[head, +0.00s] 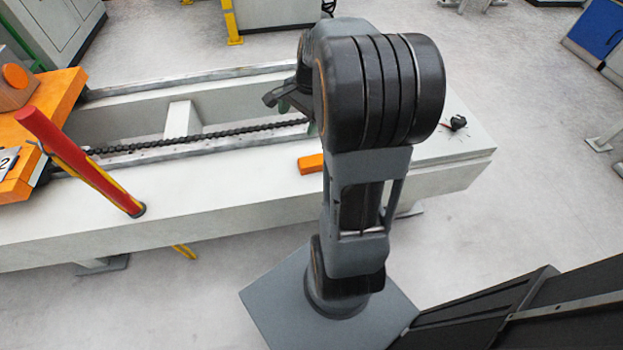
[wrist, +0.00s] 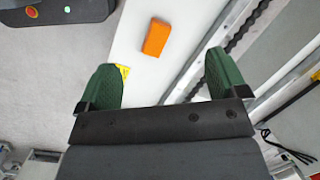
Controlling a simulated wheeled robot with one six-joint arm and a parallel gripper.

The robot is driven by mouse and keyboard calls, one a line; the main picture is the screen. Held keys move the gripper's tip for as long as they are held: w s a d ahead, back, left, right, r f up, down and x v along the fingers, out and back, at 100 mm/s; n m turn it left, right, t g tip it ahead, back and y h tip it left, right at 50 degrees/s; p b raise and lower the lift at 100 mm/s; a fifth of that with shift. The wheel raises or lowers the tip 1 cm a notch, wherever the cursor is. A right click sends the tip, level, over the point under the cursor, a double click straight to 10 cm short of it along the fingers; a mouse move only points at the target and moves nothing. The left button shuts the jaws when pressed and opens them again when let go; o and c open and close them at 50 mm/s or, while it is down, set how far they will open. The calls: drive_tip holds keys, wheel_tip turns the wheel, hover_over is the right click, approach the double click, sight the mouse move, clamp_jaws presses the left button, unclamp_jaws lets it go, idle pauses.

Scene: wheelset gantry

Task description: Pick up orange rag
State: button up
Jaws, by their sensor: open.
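The orange rag (head: 311,163) is a small folded orange block lying on the white top of the gantry bed (head: 230,190), just left of my arm in the head view. In the wrist view the orange rag (wrist: 156,37) lies ahead of my gripper, between the lines of its two fingers. My gripper (wrist: 163,80) has green fingers spread wide with nothing between them. In the head view my gripper (head: 284,101) is mostly hidden behind my arm, with one dark finger part showing above the bed.
A dark chain (head: 200,138) runs along the bed's channel. A red and yellow post (head: 80,160) and an orange carriage (head: 45,105) stand at the left. A small black object (head: 458,122) lies on the bed's right end. The bed around the rag is clear.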

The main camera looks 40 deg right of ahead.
drive_tip(key=w+d+f+m+y+b, duration=0.1)
drive_tip(key=d+f+m+y+b, duration=0.1)
drive_tip(key=d+f+m+b, duration=0.85)
drive_tip(key=n+p, duration=0.2)
drive_tip(key=n, duration=0.2)
hover_over(309, 161)
drive_tip(key=s+d, duration=0.1)
drive_tip(key=d, duration=0.1)
drive_tip(key=shift+m, duration=0.25)
wheel_tip(309, 161, down, 9)
drive_tip(key=shift+d, duration=0.1)
drive_tip(key=shift+b+x, duration=1.85)
drive_tip(key=shift+x, duration=1.45)
drive_tip(key=shift+w, duration=0.1)
drive_tip(key=c, duration=1)
drive_tip(key=shift+r, duration=0.15)
